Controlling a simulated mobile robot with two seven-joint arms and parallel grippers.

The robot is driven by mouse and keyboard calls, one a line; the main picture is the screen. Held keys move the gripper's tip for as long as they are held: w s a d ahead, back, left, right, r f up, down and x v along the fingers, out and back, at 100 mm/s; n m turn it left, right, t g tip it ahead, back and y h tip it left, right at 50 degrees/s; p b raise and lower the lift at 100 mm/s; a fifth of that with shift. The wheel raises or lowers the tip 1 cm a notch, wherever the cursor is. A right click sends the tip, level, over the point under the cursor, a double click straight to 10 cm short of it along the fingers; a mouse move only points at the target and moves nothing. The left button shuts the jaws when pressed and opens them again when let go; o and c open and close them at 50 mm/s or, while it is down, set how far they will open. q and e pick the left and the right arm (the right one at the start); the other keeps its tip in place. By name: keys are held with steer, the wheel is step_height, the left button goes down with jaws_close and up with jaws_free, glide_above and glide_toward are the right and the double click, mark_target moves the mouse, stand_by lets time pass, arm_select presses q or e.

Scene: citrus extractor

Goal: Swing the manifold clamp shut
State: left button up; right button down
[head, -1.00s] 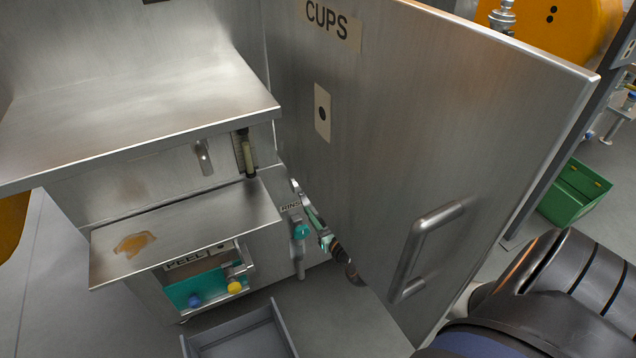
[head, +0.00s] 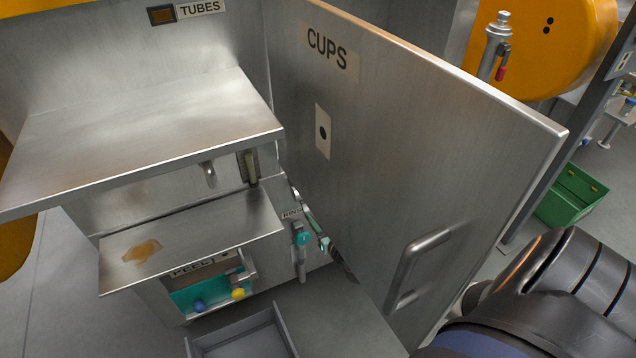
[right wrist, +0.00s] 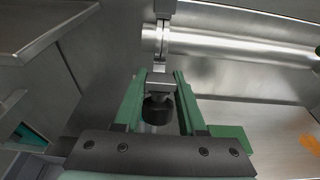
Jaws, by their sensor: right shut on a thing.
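In the right wrist view, my right gripper (right wrist: 158,80) has green fingers on both sides of a metal clamp piece with a dark knob (right wrist: 158,111), and is shut on it. The clamp's upper metal part (right wrist: 163,38) stands upright across a shiny horizontal pipe (right wrist: 235,42). I cannot tell from this angle whether the clamp is closed around the pipe. In the head view, my right arm comes in at the lower right and goes behind the CUPS door. The door hides the clamp and most of that gripper. My left gripper is in neither view.
The large open CUPS door (head: 400,150), with a bar handle (head: 415,270), fills the middle. Left of it are a steel ledge (head: 150,130), a PEEL compartment (head: 205,290) and a teal rinse valve (head: 302,238). A grey bin (head: 245,335) stands below. A green crate (head: 572,195) stands right.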

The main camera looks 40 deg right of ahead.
steer(key=shift+f, duration=0.1)
steer(key=shift+c, duration=2.4)
jaws_free()
steer(key=p+v, duration=0.3)
steer(key=v, duration=0.9)
steer(key=shift+s, duration=0.25)
steer(key=shift+c, duration=0.2)
